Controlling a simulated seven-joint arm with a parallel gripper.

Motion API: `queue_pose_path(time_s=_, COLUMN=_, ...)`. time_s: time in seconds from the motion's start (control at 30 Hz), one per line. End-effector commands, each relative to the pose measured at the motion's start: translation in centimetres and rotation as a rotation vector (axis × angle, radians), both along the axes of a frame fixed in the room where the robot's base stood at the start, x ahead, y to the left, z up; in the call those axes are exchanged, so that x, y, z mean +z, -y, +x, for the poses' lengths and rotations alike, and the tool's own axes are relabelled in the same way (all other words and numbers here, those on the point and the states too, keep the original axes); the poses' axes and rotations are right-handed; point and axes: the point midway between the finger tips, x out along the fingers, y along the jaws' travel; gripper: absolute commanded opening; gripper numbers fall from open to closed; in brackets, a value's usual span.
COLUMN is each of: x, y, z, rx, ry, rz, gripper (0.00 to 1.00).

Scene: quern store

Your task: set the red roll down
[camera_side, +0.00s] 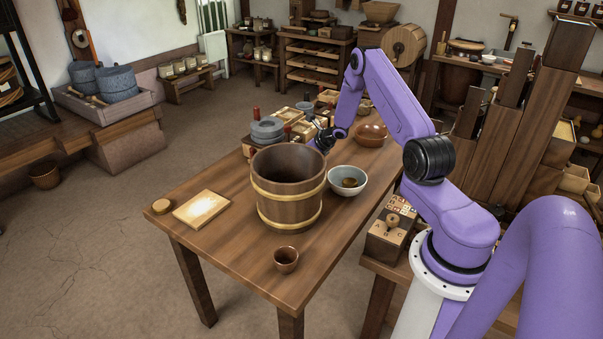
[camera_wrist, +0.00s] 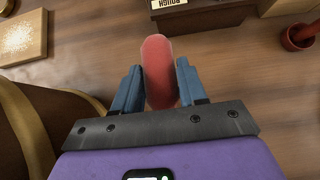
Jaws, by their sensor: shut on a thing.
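The red roll (camera_wrist: 158,50) sits upright in the wrist view, pinched between the two blue fingers of my gripper (camera_wrist: 158,78). Bare wooden table shows around it. I cannot tell whether its lower end touches the table. In the side view my gripper (camera_side: 324,139) is low over the table (camera_side: 235,249), behind the big wooden bucket (camera_side: 288,190). I cannot make out the roll there; the bucket and gripper seem to hide it.
The bucket's hooped wall (camera_wrist: 25,125) is close on the left in the wrist view. A label block (camera_wrist: 205,12) stands ahead, and a small red pot (camera_wrist: 300,37) stands at right. In the side view a pale bowl (camera_side: 346,180) stands right of the bucket. A board (camera_side: 201,209) lies left.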

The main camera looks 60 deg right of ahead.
Motion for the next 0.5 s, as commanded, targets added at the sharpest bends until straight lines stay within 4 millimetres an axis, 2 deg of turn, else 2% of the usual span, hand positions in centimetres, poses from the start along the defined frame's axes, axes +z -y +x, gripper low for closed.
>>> queue_pose_path(time_s=0.1, x=-1.9, y=-0.1, z=0.0, rx=0.000, ry=-0.002, rz=0.001, gripper=0.08)
queue_pose_path(time_s=0.33, x=-3.5, y=0.0, z=0.0, rx=0.001, ry=0.000, rz=0.001, gripper=0.08)
queue_pose_path(time_s=0.5, x=-5.6, y=0.0, z=0.0, rx=0.002, ry=0.000, rz=0.001, gripper=0.08)
